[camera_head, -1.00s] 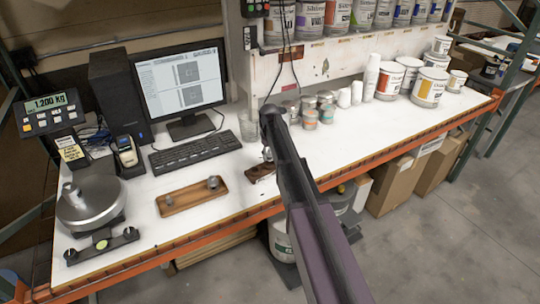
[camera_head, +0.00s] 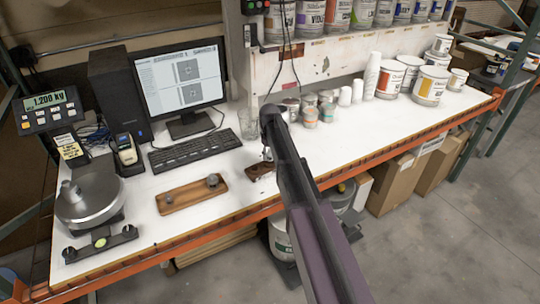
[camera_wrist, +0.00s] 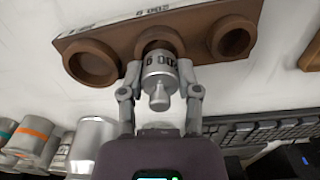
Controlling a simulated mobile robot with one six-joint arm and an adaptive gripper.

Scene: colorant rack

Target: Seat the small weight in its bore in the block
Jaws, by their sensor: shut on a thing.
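The small weight (camera_wrist: 160,80) is a grey metal cylinder with a knob and dark markings. My gripper (camera_wrist: 160,75) is shut on it, one finger on each side, as the wrist view shows. The brown block (camera_wrist: 197,28) lies beyond the weight, with a wide round bore at left, one in the middle and one at right. The far end of the weight overlaps the middle bore; I cannot tell how deep it sits, if at all. In the head view the block (camera_head: 260,173) is on the bench, and my arm partly hides the gripper there.
The keyboard (camera_head: 195,152) is behind the tray. A scale (camera_head: 90,203) stands at far left. Several small tins and cups (camera_head: 310,112) stand behind the arm.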

